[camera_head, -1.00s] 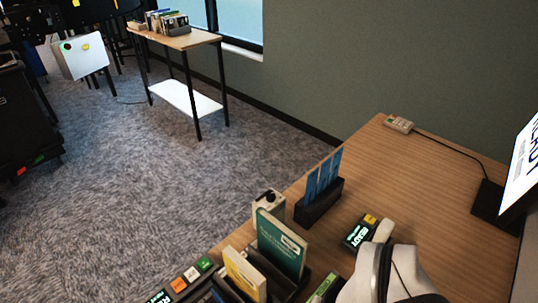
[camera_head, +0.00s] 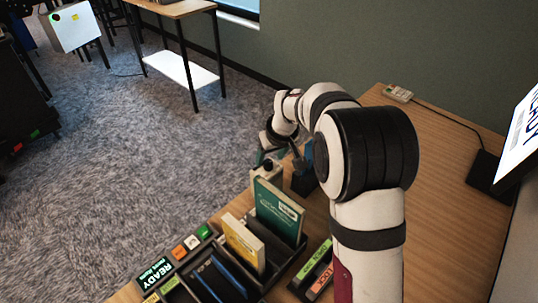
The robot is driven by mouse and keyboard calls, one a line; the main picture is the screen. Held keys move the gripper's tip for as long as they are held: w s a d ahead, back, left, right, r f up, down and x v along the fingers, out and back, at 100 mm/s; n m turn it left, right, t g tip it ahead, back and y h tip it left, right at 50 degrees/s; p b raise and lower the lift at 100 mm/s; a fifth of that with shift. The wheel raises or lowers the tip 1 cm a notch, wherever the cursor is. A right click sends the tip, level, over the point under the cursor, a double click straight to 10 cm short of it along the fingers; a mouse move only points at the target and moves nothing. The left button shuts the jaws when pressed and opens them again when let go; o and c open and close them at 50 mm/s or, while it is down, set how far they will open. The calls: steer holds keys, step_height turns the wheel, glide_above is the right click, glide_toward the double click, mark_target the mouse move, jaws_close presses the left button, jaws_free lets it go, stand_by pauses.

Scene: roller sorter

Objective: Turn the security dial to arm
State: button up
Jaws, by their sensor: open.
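A small pale box (camera_head: 262,180) with a dark knob on top, likely the security dial, stands near the table's left edge, behind the green book. My gripper (camera_head: 270,155) is open and points down just over this box. Its fingers partly cover the knob, so I cannot tell the knob's setting or whether they touch it. No dial markings can be read.
A black rack (camera_head: 285,250) holds a green book (camera_head: 277,215) and a yellow book (camera_head: 243,243). A READY panel (camera_head: 160,272) with coloured buttons is at front left. A lock/open button unit (camera_head: 316,270) stands beside my arm.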

mark_target(268, 165)
steer(key=shift+x, duration=1.4)
jaws_close()
